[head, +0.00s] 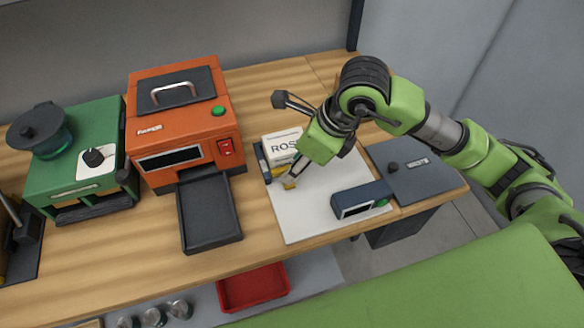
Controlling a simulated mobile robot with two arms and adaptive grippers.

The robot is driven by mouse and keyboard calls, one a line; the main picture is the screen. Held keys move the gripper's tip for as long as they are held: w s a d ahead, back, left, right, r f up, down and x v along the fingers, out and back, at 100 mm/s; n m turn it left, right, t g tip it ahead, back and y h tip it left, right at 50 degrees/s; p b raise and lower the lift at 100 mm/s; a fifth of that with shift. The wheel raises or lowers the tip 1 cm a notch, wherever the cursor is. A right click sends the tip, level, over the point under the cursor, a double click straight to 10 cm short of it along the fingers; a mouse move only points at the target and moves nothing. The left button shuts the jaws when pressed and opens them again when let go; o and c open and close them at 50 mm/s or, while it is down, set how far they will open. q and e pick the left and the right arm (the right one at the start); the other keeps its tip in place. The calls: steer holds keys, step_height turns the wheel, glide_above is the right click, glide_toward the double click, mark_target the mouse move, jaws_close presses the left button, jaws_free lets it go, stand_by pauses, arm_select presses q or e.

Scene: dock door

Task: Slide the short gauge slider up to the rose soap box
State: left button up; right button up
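The rose soap box (283,142) is white with dark letters, partly hidden by my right arm. It stands at the back left of a pale plate (305,218). A dark blue upright piece (262,163) stands along the box's left side. A small yellow piece (289,184) is just in front of the box; it may be the short gauge slider, but I cannot tell for sure. My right gripper (295,178) points down at the yellow piece, apparently touching or very near it. Its fingers are too small and covered to show their opening. My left gripper is out of view.
A dark blue display unit (362,200) with a green button stands at the plate's front right. A dark flat panel (412,172) lies right of it. An orange machine (182,118) with a black tray (210,212) stands left. A red bin (253,287) is below the front edge.

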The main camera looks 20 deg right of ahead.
steer(key=v, duration=0.8)
steer(key=shift+r, duration=0.4)
steer(key=shift+d+r, duration=0.1)
